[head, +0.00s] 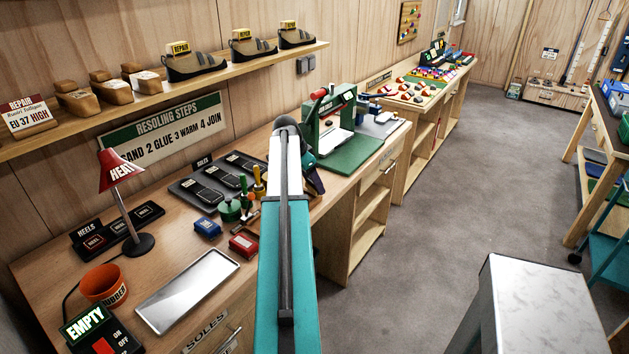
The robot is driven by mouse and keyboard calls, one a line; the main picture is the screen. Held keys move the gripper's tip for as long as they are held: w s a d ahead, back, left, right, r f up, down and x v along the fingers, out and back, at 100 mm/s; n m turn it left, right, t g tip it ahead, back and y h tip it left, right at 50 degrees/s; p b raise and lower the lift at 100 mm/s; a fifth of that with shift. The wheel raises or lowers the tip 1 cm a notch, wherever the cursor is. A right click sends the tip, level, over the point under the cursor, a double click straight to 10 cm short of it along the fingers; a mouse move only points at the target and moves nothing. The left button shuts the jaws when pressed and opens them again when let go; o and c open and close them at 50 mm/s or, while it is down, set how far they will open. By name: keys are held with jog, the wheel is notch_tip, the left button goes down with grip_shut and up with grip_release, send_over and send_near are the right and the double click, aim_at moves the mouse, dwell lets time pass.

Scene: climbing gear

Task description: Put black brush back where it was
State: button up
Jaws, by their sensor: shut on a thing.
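My teal and white arm reaches from the bottom middle of the head view out over the workbench (160,240). A dark end part of it shows just right of the white link. The jaws of my gripper and anything between them are hidden behind the arm. I cannot make out the black brush for certain. Small tools and pots, among them a green pot (229,211), stand on the bench just left of the arm.
A blue tin (207,227), a red tin (243,244), a metal tray (188,289), an orange pot (103,285) and a red heat lamp (118,170) are on the bench. A green press (330,118) stands beyond the arm.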

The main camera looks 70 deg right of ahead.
jog(key=shift+w+d+f+p, duration=0.1)
jog(key=shift+w+d+p, duration=0.25)
jog(key=shift+d, duration=0.75)
jog(key=shift+w+d+f+p, duration=0.2)
jog(key=shift+d+p, duration=0.1)
jog(key=shift+d, duration=0.85)
jog(key=shift+w+d+f+p, duration=0.1)
jog(key=shift+w+d+p, duration=0.25)
jog(key=shift+d, duration=0.75)
jog(key=shift+f+p, duration=0.85)
jog(key=shift+f, duration=0.85)
jog(key=shift+f, duration=0.15)
jog(key=o, duration=1.1)
jog(key=shift+a+r, duration=0.1)
jog(key=shift+r, duration=0.2)
jog(key=b+v, duration=0.3)
jog(key=v, duration=0.8)
jog(key=shift+r, duration=0.4)
